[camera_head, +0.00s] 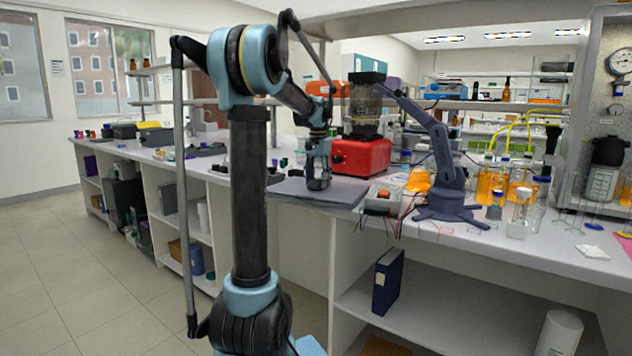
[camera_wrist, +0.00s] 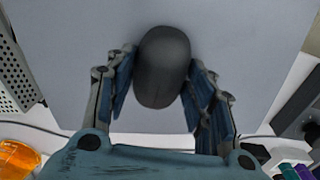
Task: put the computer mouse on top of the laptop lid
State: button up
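The computer mouse (camera_wrist: 163,68) is dark grey and rounded, between the two fingers of my gripper (camera_wrist: 163,60) in the wrist view. The fingertips appear to press on its two sides. In the head view my gripper (camera_head: 318,180) points down over the closed laptop's flat grey lid (camera_head: 345,193), near the bench's front edge. The lid also fills the background behind the mouse in the wrist view (camera_wrist: 245,50). The mouse is over the lid; I cannot tell whether its underside touches it. In the head view the fingers largely hide the mouse.
A dark blue-grey desktop arm (camera_head: 447,180) and orange-filled glassware (camera_head: 490,186) stand farther right. Dark items lie left of the laptop.

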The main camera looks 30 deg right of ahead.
jog(key=o, duration=0.3)
jog(key=shift+o, duration=0.2)
notch_tip(320, 180, up, 12)
dwell(0.5)
jog(key=s+a+f+n, duration=0.2)
jog(key=s+a+f, duration=0.15)
jog(key=a, duration=0.55)
jog(key=s+a+f+n+t, duration=0.1)
jog(key=s+a+f+n, duration=0.2)
jog(key=a, duration=0.6)
jog(key=s+a+f+n, duration=0.1)
jog(key=a+f+n, duration=0.1)
jog(key=a+f, duration=0.5)
jog(key=s+a+f+n+t, duration=0.1)
jog(key=s+a+f+n, duration=0.5)
jog(key=s+a+f, duration=1)
notch_tip(320, 180, down, 3)
jog(key=shift+r+n, duration=0.1)
jog(key=shift+n, duration=0.3)
